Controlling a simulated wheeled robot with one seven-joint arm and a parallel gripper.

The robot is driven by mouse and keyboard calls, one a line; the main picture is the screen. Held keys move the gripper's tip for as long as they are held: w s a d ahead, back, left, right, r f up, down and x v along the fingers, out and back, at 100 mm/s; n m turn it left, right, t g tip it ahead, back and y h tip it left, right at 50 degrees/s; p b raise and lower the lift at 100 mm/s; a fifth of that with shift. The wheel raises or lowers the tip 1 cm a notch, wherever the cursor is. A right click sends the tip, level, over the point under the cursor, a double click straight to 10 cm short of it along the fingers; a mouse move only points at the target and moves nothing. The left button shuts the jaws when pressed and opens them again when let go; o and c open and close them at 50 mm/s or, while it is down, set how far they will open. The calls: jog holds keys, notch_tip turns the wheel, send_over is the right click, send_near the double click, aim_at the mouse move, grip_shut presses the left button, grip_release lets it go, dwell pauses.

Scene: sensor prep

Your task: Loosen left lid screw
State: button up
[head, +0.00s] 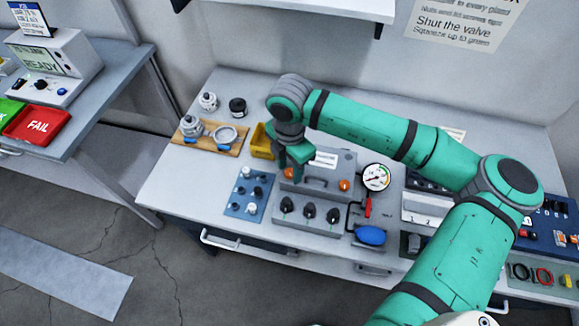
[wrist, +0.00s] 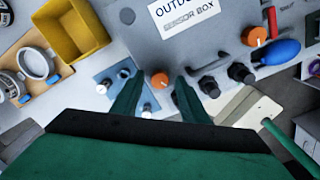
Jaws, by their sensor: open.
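The grey sensor box (head: 318,178) stands on the bench, with an orange screw on each side of its lid. The left lid screw (wrist: 160,80) shows in the wrist view between my two fingertips, with a gap on either side; in the head view my gripper (head: 296,176) partly covers it (head: 288,172). The right lid screw (head: 345,185) is clear and also shows in the wrist view (wrist: 254,37). My gripper (wrist: 159,80) is open and empty, pointing down over the box's left end. I cannot tell how far the fingertips reach down beside the screw.
A blue plate with knobs and fittings (head: 247,193) lies left of the box, and a yellow bin (head: 262,142) behind it. A wooden board (head: 213,139) holds metal parts. A pressure gauge (head: 376,177) and a blue bulb (head: 371,236) sit to the right.

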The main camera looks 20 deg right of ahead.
jog(key=shift+c, duration=0.2)
grip_shut()
